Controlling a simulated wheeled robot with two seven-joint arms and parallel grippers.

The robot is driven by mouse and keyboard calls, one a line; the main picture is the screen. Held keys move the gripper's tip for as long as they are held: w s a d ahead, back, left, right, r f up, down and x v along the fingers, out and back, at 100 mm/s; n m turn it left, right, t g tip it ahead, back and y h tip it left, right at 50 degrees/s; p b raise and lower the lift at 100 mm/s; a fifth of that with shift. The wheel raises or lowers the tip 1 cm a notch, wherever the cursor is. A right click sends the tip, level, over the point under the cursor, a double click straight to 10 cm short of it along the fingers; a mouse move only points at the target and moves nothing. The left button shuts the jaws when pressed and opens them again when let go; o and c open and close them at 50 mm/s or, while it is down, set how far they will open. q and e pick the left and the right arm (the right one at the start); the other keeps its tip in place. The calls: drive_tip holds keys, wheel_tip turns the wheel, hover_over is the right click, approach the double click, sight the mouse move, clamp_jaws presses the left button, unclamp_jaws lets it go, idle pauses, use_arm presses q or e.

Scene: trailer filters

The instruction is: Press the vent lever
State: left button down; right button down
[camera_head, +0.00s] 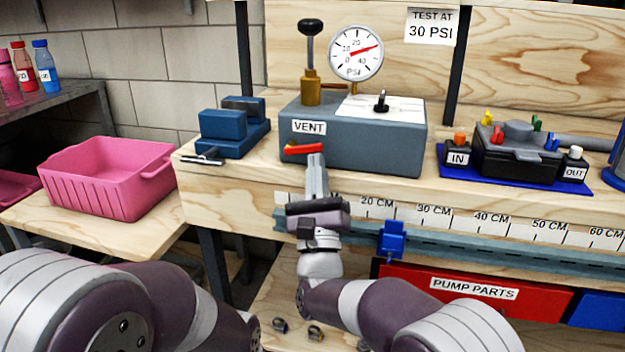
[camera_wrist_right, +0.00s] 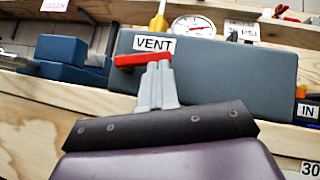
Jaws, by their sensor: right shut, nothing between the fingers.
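The vent lever (camera_head: 300,149) is a short red bar on the front of the grey-blue test box (camera_head: 365,150), just under the VENT label (camera_head: 309,127). It lies nearly level and also shows in the right wrist view (camera_wrist_right: 128,60). My right gripper (camera_head: 316,158) is shut and empty, its fingertips at the right end of the lever. In the right wrist view its grey fingertips (camera_wrist_right: 159,68) overlap the lever's right end. I cannot tell whether they touch it. My left arm shows at the lower left, but its gripper is out of view.
A pressure gauge (camera_head: 356,53) and a black-knobbed brass pump (camera_head: 311,62) stand on the box. A blue vise (camera_head: 232,127) is to its left, a pink bin (camera_head: 108,178) farther left. A black valve block (camera_head: 515,150) sits right on a blue mat. A ruler strip runs along the bench front.

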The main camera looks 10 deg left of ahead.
sight(314, 143)
drive_tip(key=n+g+y, duration=0.1)
drive_tip(key=n, duration=0.1)
drive_tip(key=r+n+g+y+p, duration=0.1)
drive_tip(key=n+y, duration=0.1)
drive_tip(key=r+n+g+y+p, duration=0.1)
drive_tip(key=n+g+y, duration=0.1)
drive_tip(key=n, duration=0.1)
drive_tip(key=shift+d+r, duration=0.25)
drive_tip(key=r+n+g+p, duration=0.1)
drive_tip(key=n+g+p, duration=0.1)
drive_tip(key=p, duration=0.1)
drive_tip(key=r+n+g+y+p, duration=0.1)
drive_tip(key=n+p, duration=0.2)
drive_tip(key=r+n+g+y+p, duration=0.1)
drive_tip(key=n+g+p, duration=0.1)
drive_tip(key=p, duration=0.1)
drive_tip(key=shift+a+r+n+g, duration=0.25)
drive_tip(key=shift+a+n+g, duration=0.05)
drive_tip(key=shift+a+n, duration=0.1)
drive_tip(key=shift+a+f+n, duration=0.1)
drive_tip(key=shift+f+n, duration=0.2)
drive_tip(key=shift+f, duration=0.2)
